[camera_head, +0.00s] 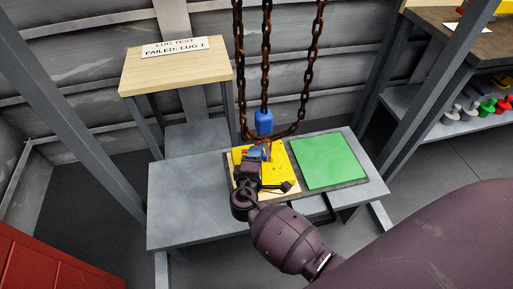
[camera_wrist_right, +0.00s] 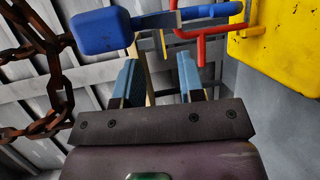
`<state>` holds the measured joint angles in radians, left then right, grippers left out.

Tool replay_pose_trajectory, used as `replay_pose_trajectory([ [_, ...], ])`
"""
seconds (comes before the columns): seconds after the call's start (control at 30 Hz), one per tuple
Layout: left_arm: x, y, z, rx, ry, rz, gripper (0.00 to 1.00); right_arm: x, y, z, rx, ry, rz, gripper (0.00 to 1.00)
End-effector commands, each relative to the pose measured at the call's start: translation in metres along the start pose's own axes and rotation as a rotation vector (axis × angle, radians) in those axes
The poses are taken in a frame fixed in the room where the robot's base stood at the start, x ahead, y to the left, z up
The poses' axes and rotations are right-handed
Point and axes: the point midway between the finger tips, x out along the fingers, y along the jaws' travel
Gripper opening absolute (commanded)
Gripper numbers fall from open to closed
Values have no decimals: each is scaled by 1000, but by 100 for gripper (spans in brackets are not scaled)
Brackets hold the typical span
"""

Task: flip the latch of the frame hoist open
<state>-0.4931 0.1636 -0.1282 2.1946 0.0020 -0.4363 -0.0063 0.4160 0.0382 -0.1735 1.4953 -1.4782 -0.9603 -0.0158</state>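The frame hoist hangs as rusty chains (camera_head: 266,50) over the bench. A blue block (camera_head: 264,123) is at the lower end of the middle chain. In the right wrist view a blue block (camera_wrist_right: 100,30) has a grey bar running right from it, beside a red bar-shaped part (camera_wrist_right: 203,36). Which of these is the latch I cannot tell for sure. My right gripper (camera_head: 259,155) is beside the red and yellow parts below the blue block. In its wrist view (camera_wrist_right: 159,75) the two blue fingers are apart with nothing held between them. My left gripper is out of view.
A yellow block (camera_head: 274,174) and a green plate (camera_head: 328,162) lie on the grey bench (camera_head: 180,205). A wooden stand (camera_head: 175,72) with a "LUG TEST FAILED: LUG 1" sign (camera_head: 174,47) stands behind. The chain (camera_wrist_right: 45,75) loops close at the wrist view's left. Grey posts flank the bench.

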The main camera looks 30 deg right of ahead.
Motion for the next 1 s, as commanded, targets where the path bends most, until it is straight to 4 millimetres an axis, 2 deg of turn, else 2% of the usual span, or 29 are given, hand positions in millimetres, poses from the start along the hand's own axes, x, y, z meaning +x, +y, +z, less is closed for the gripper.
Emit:
replay_pose_trajectory([
  [0.1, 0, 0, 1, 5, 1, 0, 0, 18, -2, 0, -1, -2, -2, 36],
  [0.3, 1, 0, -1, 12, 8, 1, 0, 36, -1, 0, -1, -1, -1, 36],
  [0.67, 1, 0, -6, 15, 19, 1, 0, 40, 0, 0, 0, -1, -1, 36],
  [0.77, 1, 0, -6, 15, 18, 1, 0, 40, 0, 0, 0, -1, -1, 24],
  [0.9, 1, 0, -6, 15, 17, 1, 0, 40, 0, 0, 0, -1, -1, 2],
  [1.0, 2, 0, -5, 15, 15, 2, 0, 40, 0, 0, 0, -2, -1, 0],
])
